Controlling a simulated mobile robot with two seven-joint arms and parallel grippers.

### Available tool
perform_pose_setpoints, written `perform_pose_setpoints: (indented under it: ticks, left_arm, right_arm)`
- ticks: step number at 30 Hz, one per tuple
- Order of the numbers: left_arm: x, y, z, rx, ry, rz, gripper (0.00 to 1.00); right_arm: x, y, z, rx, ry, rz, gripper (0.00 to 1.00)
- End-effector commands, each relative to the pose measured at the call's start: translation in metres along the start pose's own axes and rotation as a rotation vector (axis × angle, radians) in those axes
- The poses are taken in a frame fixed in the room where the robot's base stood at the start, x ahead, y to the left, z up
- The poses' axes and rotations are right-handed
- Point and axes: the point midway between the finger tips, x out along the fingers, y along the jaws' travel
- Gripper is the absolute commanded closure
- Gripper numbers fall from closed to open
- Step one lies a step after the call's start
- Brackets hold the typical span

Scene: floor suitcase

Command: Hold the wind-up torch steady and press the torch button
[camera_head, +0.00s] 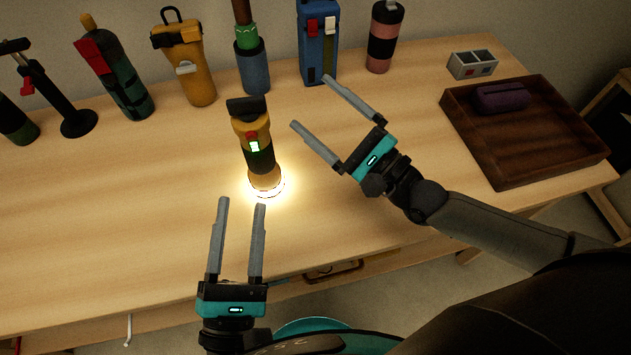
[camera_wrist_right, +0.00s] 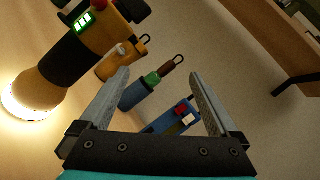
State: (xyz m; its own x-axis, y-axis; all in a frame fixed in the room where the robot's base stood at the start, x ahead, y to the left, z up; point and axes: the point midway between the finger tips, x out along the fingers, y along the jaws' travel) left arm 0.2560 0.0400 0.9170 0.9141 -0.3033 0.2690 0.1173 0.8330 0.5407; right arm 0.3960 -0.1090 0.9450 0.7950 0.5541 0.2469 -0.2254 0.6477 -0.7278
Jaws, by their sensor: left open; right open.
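The wind-up torch (camera_head: 257,152) is yellow with a dark band, a black top and a red button (camera_head: 251,135) beside a lit display. It stands on the table with its lamp end down, glowing brightly onto the wood. It also shows at the left of the right wrist view (camera_wrist_right: 62,72). My left gripper (camera_head: 241,203) is open and empty, in front of the torch and apart from it. My right gripper (camera_head: 308,100) is open and empty, to the right of the torch and apart from it.
Several bottle-like or torch-like items stand along the back, including a yellow one (camera_head: 190,65), a blue box-shaped one (camera_head: 317,45) and a pink and black one (camera_head: 382,38). A wooden tray (camera_head: 520,150) holding a purple case (camera_head: 501,97) lies at right. The table's left front is clear.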

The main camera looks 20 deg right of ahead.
Motion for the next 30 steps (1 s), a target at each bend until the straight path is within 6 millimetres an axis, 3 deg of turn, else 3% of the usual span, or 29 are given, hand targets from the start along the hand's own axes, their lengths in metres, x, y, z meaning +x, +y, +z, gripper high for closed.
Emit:
perform_pose_setpoints:
  ticks: [3,7,12,16,20,30]
  left_arm:
    - [0.0,0.0,0.0,0.0,0.0,0.0,0.5]
    - [0.0,0.0,0.0,0.0,0.0,0.0,0.5]
    - [0.0,0.0,0.0,0.0,0.0,0.0,0.5]
    - [0.0,0.0,0.0,0.0,0.0,0.0,0.5]
    - [0.0,0.0,0.0,0.0,0.0,0.0,0.5]
    - [0.0,0.0,0.0,0.0,0.0,0.0,0.5]
  right_arm:
    - [-0.019,0.035,0.007,0.285,0.032,0.075,0.03]
    - [-0.041,0.066,0.012,0.549,0.093,0.131,0.03]
    - [-0.063,0.089,0.014,0.771,0.168,0.17,0.03]
    - [-0.07,0.097,0.015,0.845,0.196,0.178,0.03]
    - [-0.062,0.101,0.014,0.861,0.201,0.178,0.03]
    - [-0.005,0.114,0.008,0.857,0.197,0.176,0.03]
